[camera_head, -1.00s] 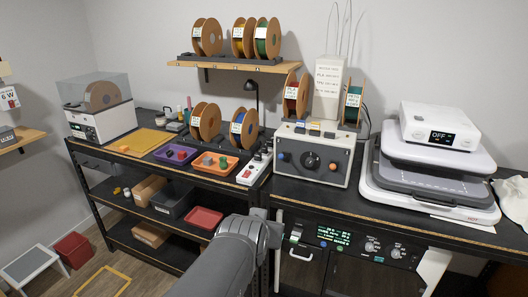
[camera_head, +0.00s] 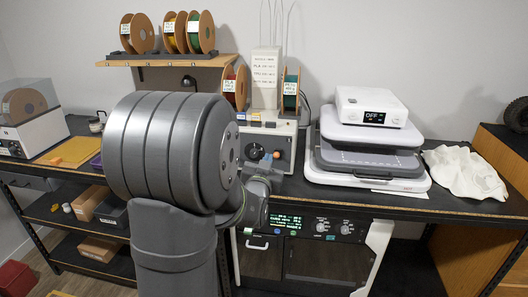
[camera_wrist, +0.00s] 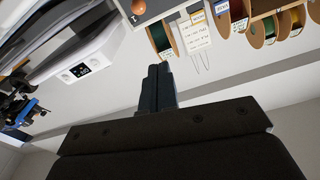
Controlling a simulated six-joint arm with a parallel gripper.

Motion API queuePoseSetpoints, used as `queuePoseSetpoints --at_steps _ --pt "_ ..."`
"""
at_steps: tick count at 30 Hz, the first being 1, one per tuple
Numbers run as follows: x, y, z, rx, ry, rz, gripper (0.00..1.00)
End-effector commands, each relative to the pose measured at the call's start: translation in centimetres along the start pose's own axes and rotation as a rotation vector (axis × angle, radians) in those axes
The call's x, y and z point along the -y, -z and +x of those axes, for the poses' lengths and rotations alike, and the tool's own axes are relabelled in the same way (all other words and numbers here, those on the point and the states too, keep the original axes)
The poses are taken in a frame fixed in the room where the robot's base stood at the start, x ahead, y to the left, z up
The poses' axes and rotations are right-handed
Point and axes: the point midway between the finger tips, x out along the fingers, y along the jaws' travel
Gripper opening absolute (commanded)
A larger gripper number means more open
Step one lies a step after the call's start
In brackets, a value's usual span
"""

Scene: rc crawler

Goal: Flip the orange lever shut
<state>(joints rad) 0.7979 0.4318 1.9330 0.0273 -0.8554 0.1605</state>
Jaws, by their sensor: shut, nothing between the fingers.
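An orange round knob (camera_head: 276,154), which looks like the end of the orange lever, shows on the front of the white control box (camera_head: 287,140), to the right of a dark dial (camera_head: 254,151). My arm hides the box's left part. In the wrist view the orange knob (camera_wrist: 138,6) is at the top edge, with the picture upside down. My gripper (camera_wrist: 157,70) is shut and empty. Its tips appear below the knob in that picture and apart from it. In the head view my arm hides the fingertips. I cannot tell the lever's exact angle.
A white press (camera_head: 370,165) with a display reading OFF stands right of the box, with a white cloth (camera_head: 464,172) beyond it. Spools (camera_head: 290,92) and a tall white labelled box (camera_head: 265,78) stand behind the control box. A shelf (camera_head: 165,61) hangs above.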

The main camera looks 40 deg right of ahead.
Motion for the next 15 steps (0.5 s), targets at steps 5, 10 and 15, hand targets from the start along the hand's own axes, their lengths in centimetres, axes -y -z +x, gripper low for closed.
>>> queuePoseSetpoints --at_steps 5,10,15 --pt "-1.5 -0.4 1.3 -0.066 -0.013 0.007 0.0" --pt "-1.9 -0.4 1.7 -0.088 -0.015 0.008 0.0" --pt "-1.8 -0.4 1.6 -0.089 -0.015 0.008 0.0"
